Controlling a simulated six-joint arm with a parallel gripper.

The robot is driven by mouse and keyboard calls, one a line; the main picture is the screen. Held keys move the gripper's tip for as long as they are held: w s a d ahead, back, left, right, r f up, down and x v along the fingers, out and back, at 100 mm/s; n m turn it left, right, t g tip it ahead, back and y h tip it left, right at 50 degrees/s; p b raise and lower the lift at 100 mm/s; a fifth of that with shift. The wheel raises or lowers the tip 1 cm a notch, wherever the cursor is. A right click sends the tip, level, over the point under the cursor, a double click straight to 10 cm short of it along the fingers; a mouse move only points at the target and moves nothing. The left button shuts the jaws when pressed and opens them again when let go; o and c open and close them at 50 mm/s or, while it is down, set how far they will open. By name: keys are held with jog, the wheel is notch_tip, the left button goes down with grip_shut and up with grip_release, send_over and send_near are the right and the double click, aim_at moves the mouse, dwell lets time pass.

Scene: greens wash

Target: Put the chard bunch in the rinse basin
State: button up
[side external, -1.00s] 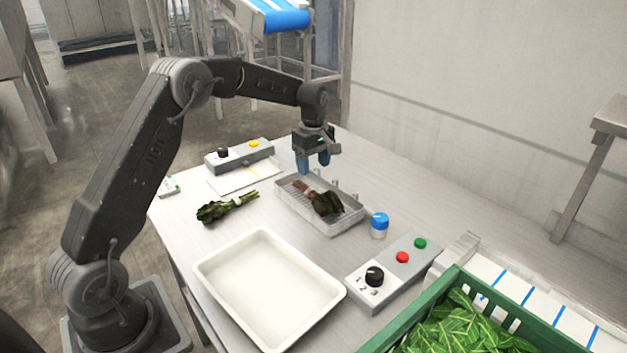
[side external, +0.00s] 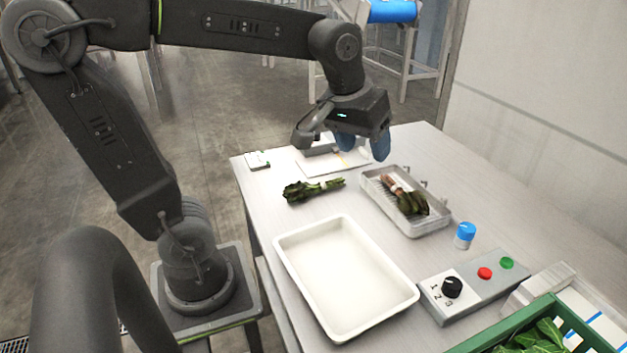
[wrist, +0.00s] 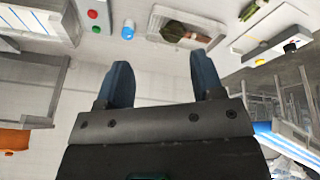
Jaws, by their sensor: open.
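A bunch with reddish stems, dark leaves and a pale band, which looks like the chard (side external: 410,200), lies inside a grey ribbed basin (side external: 444,222) with small fittings along one long side. I take this as the rinse basin; the wrist view shows it too (wrist: 155,22), with the bunch in it (wrist: 175,32). A second, green bunch (side external: 312,190) lies on the bare table to its left. My gripper (side external: 362,148) is open, its blue fingers empty and apart in the wrist view (wrist: 165,75). It hangs above the table near the basin's far end, clear of the bunch.
An empty white tray (side external: 283,248) stands in front. A blue-capped jar (side external: 464,236) and a control box (side external: 475,285) with knob and buttons are right of it. A green crate of leaves (side external: 500,335) is at the lower right. Another box (side external: 320,146) and white board (side external: 330,163) lie behind.

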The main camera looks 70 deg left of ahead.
jog(key=s+d+f+m+t, duration=0.1)
jog(key=s+d+f+m, duration=0.2)
jog(key=s, duration=0.7)
jog(key=shift+f+m+t, duration=0.2)
jog(key=shift+m+t, duration=0.1)
jog(key=shift+m, duration=0.9)
dwell(1.0)
